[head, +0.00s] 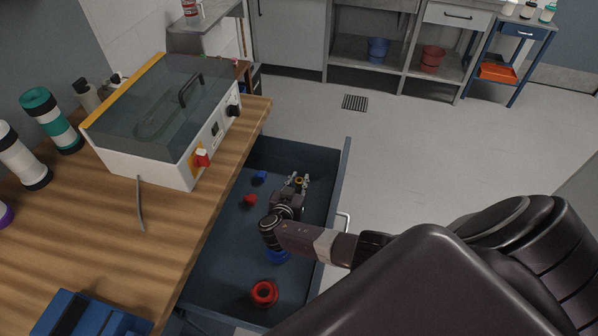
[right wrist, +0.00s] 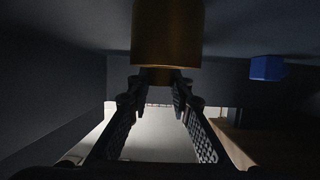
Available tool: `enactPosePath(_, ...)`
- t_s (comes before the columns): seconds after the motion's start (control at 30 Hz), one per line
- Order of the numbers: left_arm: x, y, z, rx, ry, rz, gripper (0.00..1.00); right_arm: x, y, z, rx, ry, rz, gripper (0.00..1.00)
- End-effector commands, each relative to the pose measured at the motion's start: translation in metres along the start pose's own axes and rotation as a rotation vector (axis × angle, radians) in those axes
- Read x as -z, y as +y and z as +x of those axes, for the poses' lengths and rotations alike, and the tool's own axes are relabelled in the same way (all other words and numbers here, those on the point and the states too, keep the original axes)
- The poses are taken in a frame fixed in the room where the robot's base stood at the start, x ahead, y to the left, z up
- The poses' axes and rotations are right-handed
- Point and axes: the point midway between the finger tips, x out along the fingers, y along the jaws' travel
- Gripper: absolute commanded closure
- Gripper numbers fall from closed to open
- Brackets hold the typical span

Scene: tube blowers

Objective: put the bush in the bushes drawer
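A gold-brown bush (right wrist: 167,35) shows large at the top of the right wrist view, its upper part cut off by the frame edge. A small orange-gold part of it (head: 299,181) shows at my right fingertips in the head view. My right gripper (head: 294,182) reaches down into an open blue-grey drawer (head: 341,168). In the right wrist view, its fingers (right wrist: 158,88) are apart, with the tips at the bush's near end. I cannot tell whether they press on it. My left gripper is not in view. No drawer label is readable.
The drawer also holds a red ring (head: 264,293), a small red piece (head: 250,199), a blue piece (head: 260,176) and a blue round part (head: 277,257) partly behind my arm. A wooden bench (head: 190,215) with a glass-lidded machine (head: 165,120) borders it at left. Floor is clear at right.

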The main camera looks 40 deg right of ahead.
Motion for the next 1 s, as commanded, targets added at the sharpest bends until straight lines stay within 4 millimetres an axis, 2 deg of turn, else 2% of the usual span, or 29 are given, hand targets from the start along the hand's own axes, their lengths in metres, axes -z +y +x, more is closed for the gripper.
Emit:
enactPosePath(0.03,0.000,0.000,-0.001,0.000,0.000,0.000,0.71,0.001,0.000,0.000,0.000,0.000,0.000,0.76)
enactPosePath(0.17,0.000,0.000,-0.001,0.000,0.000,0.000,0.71,0.001,0.000,0.000,0.000,0.000,0.000,0.63)
enactPosePath(0.47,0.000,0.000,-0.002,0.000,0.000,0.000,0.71,0.002,0.000,-0.001,0.000,0.000,0.001,0.63)
enactPosePath(0.67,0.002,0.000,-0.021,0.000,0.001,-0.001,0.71,0.017,0.000,-0.005,-0.001,0.000,0.001,0.63)
enactPosePath(0.77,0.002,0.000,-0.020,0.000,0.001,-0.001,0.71,0.010,-0.001,-0.019,0.004,-0.004,0.002,0.63)
enactPosePath(1.0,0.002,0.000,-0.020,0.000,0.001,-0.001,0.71,0.010,0.000,-0.066,0.002,-0.003,0.004,0.63)
